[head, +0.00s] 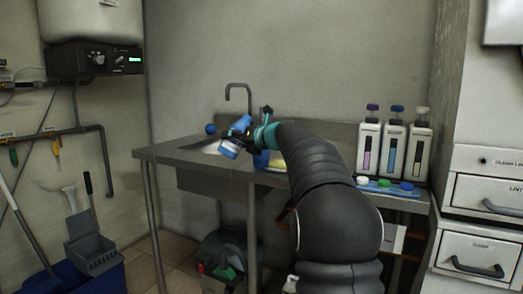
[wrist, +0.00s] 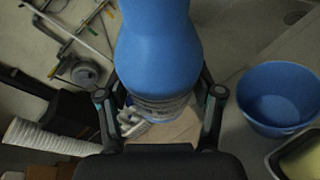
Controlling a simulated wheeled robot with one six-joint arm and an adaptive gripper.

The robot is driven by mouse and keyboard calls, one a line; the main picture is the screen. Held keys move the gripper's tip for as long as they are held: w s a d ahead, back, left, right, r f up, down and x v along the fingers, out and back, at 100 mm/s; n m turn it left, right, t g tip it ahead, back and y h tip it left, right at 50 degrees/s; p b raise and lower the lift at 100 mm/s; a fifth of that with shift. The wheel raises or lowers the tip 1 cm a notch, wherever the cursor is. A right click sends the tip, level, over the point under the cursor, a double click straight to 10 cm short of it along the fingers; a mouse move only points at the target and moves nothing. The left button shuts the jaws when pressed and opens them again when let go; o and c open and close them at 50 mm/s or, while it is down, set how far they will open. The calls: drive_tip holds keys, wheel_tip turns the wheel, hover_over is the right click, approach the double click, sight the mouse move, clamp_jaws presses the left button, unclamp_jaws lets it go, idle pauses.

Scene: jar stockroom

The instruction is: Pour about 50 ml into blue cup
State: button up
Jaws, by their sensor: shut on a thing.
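My gripper (wrist: 160,98) is shut on a blue bottle (wrist: 158,45) with a pale printed band, which fills the upper middle of the wrist view. No liquid stream shows.
A tray with a yellow sponge (wrist: 303,158) lies beside the cup. The sink (head: 207,148) has a tall faucet (head: 238,90) behind it and a small blue round thing (head: 210,129) at its back edge. Several tall dispensers (head: 394,148) and colored lids (head: 384,184) stand on the right counter.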

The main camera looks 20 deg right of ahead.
sight(238, 150)
drive_tip(key=shift+d+r, duration=0.1)
drive_tip(key=shift+r, duration=0.25)
drive_tip(key=shift+f+m+y, duration=0.15)
drive_tip(key=shift+m+y, duration=0.25)
drive_tip(key=shift+m, duration=0.1)
drive_tip(key=f+m, duration=0.1)
drive_tip(key=a+f+m+t, duration=0.1)
drive_tip(key=f, duration=0.1)
drive_tip(key=shift+f+m+y, duration=0.2)
drive_tip(key=shift+m+y, duration=0.1)
drive_tip(key=shift+y, duration=0.1)
drive_tip(key=f+m+b, duration=0.1)
drive_tip(key=b, duration=0.1)
drive_tip(key=shift+a+t+b, duration=0.15)
drive_tip(key=shift+t+b, duration=0.25)
drive_tip(key=shift+a+r+b, duration=0.1)
drive_tip(key=shift+r+b, duration=0.05)
drive_tip(key=shift+b, duration=0.15)
drive_tip(key=shift+r+m, duration=0.45)
drive_tip(key=shift+m, duration=0.05)
drive_tip(key=shift+r+m+t+b, duration=0.25)
drive_tip(key=shift+m+t+b, duration=0.1)
drive_tip(key=shift+m+t, duration=0.05)
drive_tip(key=shift+r+m+p, duration=0.3)
drive_tip(key=shift+r+p, duration=0.05)
drive_tip(key=shift+r, duration=0.15)
drive_tip(key=shift+r+m+t, duration=0.1)
drive_tip(key=shift+m+t, duration=0.2)
